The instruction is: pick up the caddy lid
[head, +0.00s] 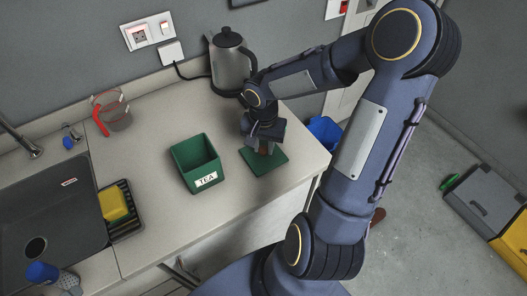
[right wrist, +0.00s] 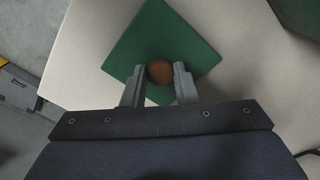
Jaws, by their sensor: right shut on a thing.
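The caddy lid is a flat green square (head: 277,163) on the counter, right of the open green caddy (head: 190,174) labelled TEA. In the right wrist view the lid (right wrist: 190,42) has a round brown knob (right wrist: 160,71) at its middle. My right gripper (head: 266,148) is over the lid, pointing down. Its two fingers (right wrist: 158,80) are shut on the knob, one on each side. I cannot tell whether the lid touches the counter. My left gripper is not in view.
A kettle (head: 230,65) stands behind my right arm at the wall. A glass jug (head: 112,108) is at the back left. The sink (head: 50,215) and a rack with a yellow sponge (head: 113,204) are at the left. The counter's right edge is close to the lid.

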